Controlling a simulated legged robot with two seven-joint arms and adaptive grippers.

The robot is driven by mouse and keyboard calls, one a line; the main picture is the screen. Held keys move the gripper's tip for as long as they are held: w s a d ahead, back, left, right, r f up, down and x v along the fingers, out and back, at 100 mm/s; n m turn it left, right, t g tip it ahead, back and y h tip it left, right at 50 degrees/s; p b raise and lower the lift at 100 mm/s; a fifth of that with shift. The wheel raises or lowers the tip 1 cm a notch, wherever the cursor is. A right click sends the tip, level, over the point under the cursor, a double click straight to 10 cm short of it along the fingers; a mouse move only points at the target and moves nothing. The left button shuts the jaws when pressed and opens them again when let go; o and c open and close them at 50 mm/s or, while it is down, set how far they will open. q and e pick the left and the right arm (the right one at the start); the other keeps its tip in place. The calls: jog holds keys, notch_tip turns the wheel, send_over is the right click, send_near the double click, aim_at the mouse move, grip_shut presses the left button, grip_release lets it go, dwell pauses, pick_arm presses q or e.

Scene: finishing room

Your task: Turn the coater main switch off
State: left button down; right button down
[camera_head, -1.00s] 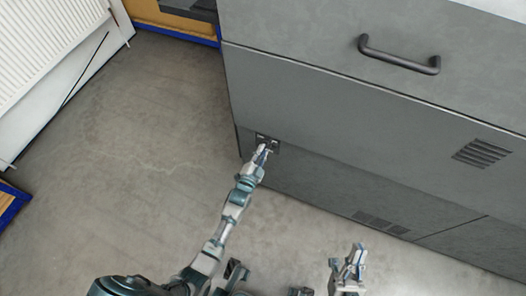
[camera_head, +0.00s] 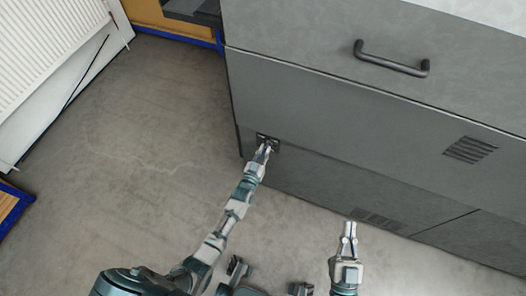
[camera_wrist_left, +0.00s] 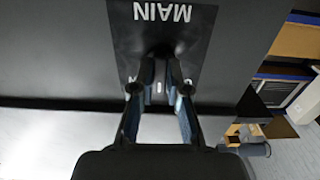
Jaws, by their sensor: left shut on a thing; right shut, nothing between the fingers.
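The coater main switch sits on a small black plate (camera_head: 274,142) low on the left part of the grey cabinet front. In the left wrist view the plate (camera_wrist_left: 197,35) carries the word MAIN, upside down. My left gripper (camera_head: 267,148) is at the plate, shut on the dark switch handle; its fingers (camera_wrist_left: 160,78) hide most of the handle and part of the lower lettering, so I cannot read the switch position. My right gripper (camera_head: 349,226) is shut and empty, in front of the lower cabinet, well right of the switch.
The grey coater cabinet (camera_head: 350,120) fills the right side, with a dark bar handle (camera_head: 391,62) and a vent (camera_head: 470,150). A white ribbed panel (camera_head: 45,60) stands at the left. Bare floor (camera_head: 130,140) lies between them.

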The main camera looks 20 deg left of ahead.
pick_arm(q)
jog(key=n, duration=0.1)
jog(key=r+n, duration=0.1)
jog(key=n, duration=0.1)
jog(key=shift+w+d, duration=0.1)
jog(key=shift+w, duration=0.1)
jog(key=n, duration=0.2)
jog(key=shift+n, duration=1.5)
jog(key=shift+r+n, duration=0.1)
jog(key=shift+n, duration=0.3)
pick_arm(e)
jog(key=shift+w+d+f, duration=0.1)
jog(key=shift+w+f, duration=0.1)
jog(key=shift+f, duration=0.15)
pick_arm(q)
jog(key=shift+a, duration=0.25)
pick_arm(e)
jog(key=shift+r, duration=0.1)
pick_arm(q)
jog(key=c, duration=1.2)
grip_release()
jog(key=shift+o, duration=0.2)
jog(key=shift+s+f, duration=0.1)
jog(key=shift+f, duration=0.15)
pick_arm(e)
jog(key=shift+s, duration=0.1)
pick_arm(q)
jog(key=shift+f, duration=0.1)
pick_arm(e)
jog(key=shift+r, duration=0.1)
